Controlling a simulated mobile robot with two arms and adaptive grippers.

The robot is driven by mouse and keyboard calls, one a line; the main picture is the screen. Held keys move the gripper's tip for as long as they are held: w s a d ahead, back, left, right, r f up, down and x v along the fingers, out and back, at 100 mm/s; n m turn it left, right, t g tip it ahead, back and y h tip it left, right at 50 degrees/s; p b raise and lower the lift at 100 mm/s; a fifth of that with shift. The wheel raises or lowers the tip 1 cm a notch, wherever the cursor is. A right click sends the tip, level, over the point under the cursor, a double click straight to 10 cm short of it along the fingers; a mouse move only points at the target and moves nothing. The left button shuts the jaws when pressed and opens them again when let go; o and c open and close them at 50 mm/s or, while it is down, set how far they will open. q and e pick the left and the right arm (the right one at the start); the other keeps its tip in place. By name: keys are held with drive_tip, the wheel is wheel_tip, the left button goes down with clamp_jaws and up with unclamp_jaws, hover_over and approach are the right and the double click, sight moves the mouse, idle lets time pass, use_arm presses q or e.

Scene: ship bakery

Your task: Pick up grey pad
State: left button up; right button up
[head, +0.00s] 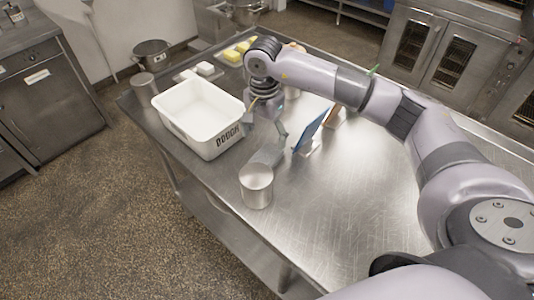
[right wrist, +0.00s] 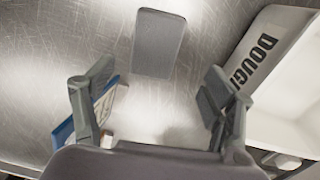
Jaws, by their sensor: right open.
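The grey pad (right wrist: 158,43) lies flat on the metal table in the right wrist view, just beyond my fingertips and roughly midway between them. In the head view the pad (head: 266,156) shows below my right gripper (head: 267,124), between the white bin and the blue panel. My right gripper (right wrist: 150,95) is open with nothing between its fingers, and it is apart from the pad. My left gripper is not in view.
A white bin (head: 234,143) marked DOUGH stands left of the pad. A metal canister (head: 256,188) stands near the front table edge, close to the pad. A tilted blue panel (head: 309,132) stands to the right. The table's right part (head: 350,200) is clear.

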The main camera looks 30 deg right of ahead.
sight(266, 156)
drive_tip(key=shift+f, duration=0.6)
drive_tip(key=shift+a+f+p, duration=0.1)
drive_tip(key=shift+f+p, duration=0.2)
drive_tip(key=shift+f, duration=0.2)
drive_tip(key=shift+s+f+p, duration=0.15)
drive_tip(key=shift+f+p, duration=0.1)
drive_tip(key=shift+p, duration=0.1)
drive_tip(key=f, duration=0.1)
drive_tip(key=f+p, duration=0.2)
drive_tip(key=shift+s+d+f, duration=0.2)
drive_tip(key=shift+s+f, duration=0.05)
drive_tip(key=shift+f, duration=0.55)
drive_tip(key=shift+c, duration=0.8)
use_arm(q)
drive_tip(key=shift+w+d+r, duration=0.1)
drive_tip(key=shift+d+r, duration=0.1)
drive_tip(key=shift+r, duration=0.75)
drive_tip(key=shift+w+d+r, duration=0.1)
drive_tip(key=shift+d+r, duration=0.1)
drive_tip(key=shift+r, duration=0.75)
use_arm(e)
drive_tip(key=c, duration=0.9)
